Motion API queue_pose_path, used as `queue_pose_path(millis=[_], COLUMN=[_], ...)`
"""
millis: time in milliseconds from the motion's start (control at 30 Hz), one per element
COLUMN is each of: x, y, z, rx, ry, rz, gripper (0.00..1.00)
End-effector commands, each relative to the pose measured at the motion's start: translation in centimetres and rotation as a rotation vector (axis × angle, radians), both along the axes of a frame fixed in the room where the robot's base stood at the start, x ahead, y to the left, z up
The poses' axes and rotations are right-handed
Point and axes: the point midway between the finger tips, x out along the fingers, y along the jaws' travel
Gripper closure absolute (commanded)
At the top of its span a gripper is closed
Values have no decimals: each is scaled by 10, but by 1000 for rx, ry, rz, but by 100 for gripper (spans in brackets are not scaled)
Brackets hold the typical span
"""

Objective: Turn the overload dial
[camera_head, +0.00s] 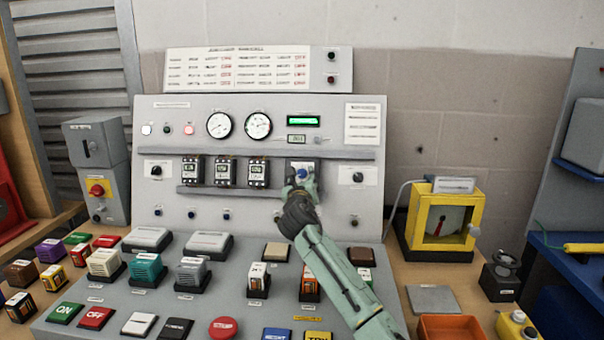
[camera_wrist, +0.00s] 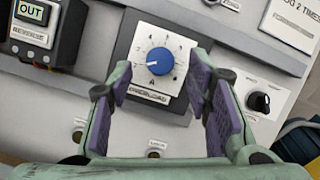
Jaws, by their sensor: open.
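The overload dial is a blue round knob (camera_wrist: 160,61) on a white scale plate with numbers, an "A" and a label below it that seems to read OVERLOAD. It sits on a dark square module on the grey panel. In the head view the knob (camera_head: 302,173) shows only partly behind my gripper. My gripper (camera_head: 298,190) reaches up to the panel in front of the dial. In the wrist view my gripper (camera_wrist: 160,85) is open, with its purple-padded fingers on either side of the plate and the knob between and beyond them. I cannot tell whether the fingers touch the panel.
A black knob (camera_wrist: 259,101) sits right of the dial, and a black module marked OUT (camera_wrist: 33,12) sits left. Several breakers (camera_head: 225,171) line the rail. Buttons and blocks cover the console below. A yellow box (camera_head: 443,222) stands at right.

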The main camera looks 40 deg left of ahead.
Motion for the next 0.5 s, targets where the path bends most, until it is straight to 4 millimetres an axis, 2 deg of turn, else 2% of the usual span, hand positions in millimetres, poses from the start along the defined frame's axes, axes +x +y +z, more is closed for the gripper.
queue_pose_path(millis=[200, 500], x=[14, 16], y=[10, 11], z=[1, 0], rx=[1, 2], ry=[-1, -1], rz=[0, 1], gripper=[55, 55])
